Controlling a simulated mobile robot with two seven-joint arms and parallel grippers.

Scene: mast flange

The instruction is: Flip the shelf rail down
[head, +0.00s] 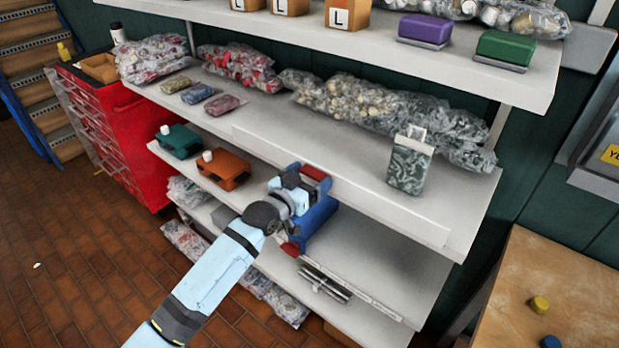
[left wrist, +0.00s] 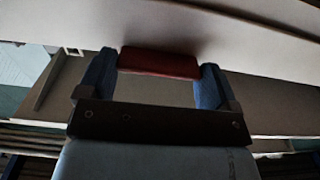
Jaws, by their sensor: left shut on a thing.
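The shelf rail (head: 385,204) is a long pale strip along the front edge of the middle shelf (head: 345,165), standing up as a low lip. My left gripper (head: 305,208), blue with red tips, is at the rail's front, near its middle, and is shut on it. The exact contact is hidden by the gripper. In the left wrist view, a red bar between two blue finger parts (left wrist: 158,62) lies against a pale surface. My right gripper is not in view.
A patterned grey-green package (head: 410,165) stands behind the rail, with bagged goods (head: 380,108) further back. Green (head: 180,140) and orange (head: 223,170) containers sit left of the gripper. A red tool cabinet (head: 125,140) and a wooden table (head: 550,275) flank the shelves.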

